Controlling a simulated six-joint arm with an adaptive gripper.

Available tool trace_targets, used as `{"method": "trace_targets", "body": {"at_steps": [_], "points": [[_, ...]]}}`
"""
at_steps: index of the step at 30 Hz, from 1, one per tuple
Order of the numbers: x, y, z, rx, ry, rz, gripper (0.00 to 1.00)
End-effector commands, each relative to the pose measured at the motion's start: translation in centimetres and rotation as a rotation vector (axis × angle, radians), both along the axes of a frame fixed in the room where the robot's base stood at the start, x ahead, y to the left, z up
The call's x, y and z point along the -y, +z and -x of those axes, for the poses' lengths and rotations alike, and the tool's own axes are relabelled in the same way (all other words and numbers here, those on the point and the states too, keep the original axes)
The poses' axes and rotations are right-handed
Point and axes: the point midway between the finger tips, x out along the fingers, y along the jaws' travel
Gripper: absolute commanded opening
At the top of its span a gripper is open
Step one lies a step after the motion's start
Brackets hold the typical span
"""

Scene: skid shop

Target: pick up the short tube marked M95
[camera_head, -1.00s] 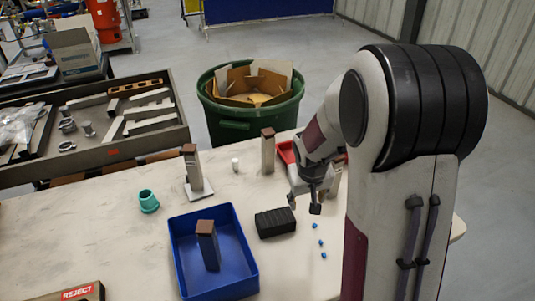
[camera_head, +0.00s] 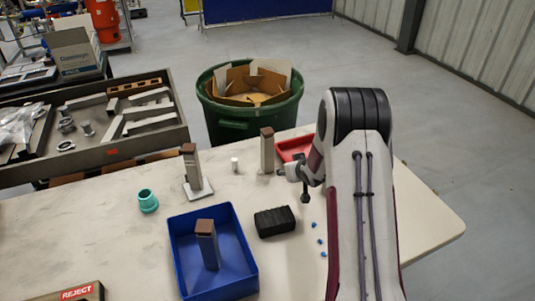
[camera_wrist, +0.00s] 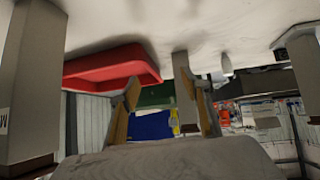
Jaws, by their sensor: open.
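No full M95 marking is readable. Upright grey square tubes with brown tops stand in the head view: one behind the white cylinder (camera_head: 267,155), one on a white plate (camera_head: 190,168), one in the blue bin (camera_head: 208,250). My gripper (camera_head: 296,184) is open and empty, low over the table, right of the rear tube. In the wrist view, which looks upside down, its fingers (camera_wrist: 168,103) stand apart with a tube (camera_wrist: 185,88) beyond them. A nearer tube (camera_wrist: 32,80) at the left edge bears a cut-off label that seems to start with M; my arm hides it in the head view.
A red tray (camera_head: 291,147) lies behind my gripper. A black block (camera_head: 275,221), small blue pieces, the blue bin (camera_head: 246,257) and a teal ring (camera_head: 148,201) occupy the table (camera_head: 110,215). A green barrel (camera_head: 233,125) stands beyond. The table's right end looks clear.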

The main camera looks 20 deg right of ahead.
Motion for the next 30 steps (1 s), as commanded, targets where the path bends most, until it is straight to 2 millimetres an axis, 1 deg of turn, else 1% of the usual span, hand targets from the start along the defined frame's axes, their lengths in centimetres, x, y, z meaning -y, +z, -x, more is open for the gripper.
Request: {"method": "trace_targets", "body": {"at_steps": [1,2,3,6,9,12,16,25,30], "points": [[-0.3,0.9,-1.3,0.050,0.017,-0.003,0.47],[-0.4,1.6,-2.0,0.083,0.029,-0.004,0.47],[-0.7,2.8,-2.9,0.126,0.043,-0.005,0.47],[-1.3,5.2,-4.6,0.217,0.074,-0.014,0.47],[-2.0,6.7,-5.4,0.278,0.093,-0.027,0.47],[-2.4,7.5,-5.8,0.313,0.102,-0.041,0.47],[-2.5,7.9,-6.0,0.329,0.101,-0.051,0.47],[-2.5,7.9,-5.9,0.326,0.098,-0.052,0.47],[-2.5,7.6,-6.4,0.326,0.098,-0.052,0.47]]}}
